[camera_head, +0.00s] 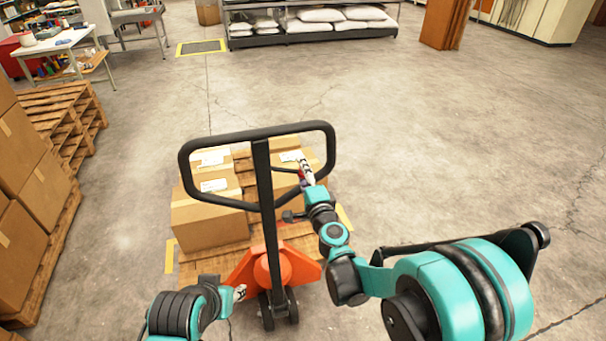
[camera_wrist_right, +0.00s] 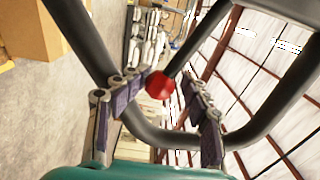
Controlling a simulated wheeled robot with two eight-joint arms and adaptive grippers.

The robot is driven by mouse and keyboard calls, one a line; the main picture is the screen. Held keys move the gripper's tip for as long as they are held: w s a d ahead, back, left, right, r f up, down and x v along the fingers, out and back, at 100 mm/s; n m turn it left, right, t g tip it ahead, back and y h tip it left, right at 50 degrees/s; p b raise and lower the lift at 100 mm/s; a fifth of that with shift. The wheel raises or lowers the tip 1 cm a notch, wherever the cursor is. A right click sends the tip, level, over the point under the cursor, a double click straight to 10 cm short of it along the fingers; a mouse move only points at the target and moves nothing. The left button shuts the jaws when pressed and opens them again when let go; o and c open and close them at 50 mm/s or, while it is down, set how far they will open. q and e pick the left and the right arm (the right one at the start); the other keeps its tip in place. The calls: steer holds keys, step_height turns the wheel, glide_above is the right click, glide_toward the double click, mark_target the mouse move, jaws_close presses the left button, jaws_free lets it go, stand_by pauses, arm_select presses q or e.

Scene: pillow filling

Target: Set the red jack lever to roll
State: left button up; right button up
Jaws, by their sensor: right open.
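The pallet jack (camera_head: 272,268) has an orange body and an upright black loop handle (camera_head: 256,130). In the right wrist view, the lever's red knob (camera_wrist_right: 160,85) shows in front of the black handle loop (camera_wrist_right: 150,130). My right gripper (camera_head: 306,172) is at the right side of the handle loop. In the right wrist view its open fingers (camera_wrist_right: 158,100) stand on either side of the red knob, with gaps; I see no grip on it. I cannot make out the knob in the head view.
Cardboard boxes (camera_head: 208,222) sit on a wooden pallet (camera_head: 200,268) beyond the handle. Stacked cartons (camera_head: 30,170) and pallets (camera_head: 62,112) stand at the left. A shelf with white sacks (camera_head: 320,28) is at the back. The floor at the right is clear.

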steer(key=c, duration=1)
steer(key=shift+r, duration=0.1)
steer(key=shift+r+p, duration=1)
steer(key=shift+r, duration=0.2)
steer(key=o, duration=1)
steer(key=shift+a, duration=0.1)
steer(key=shift+f, duration=0.15)
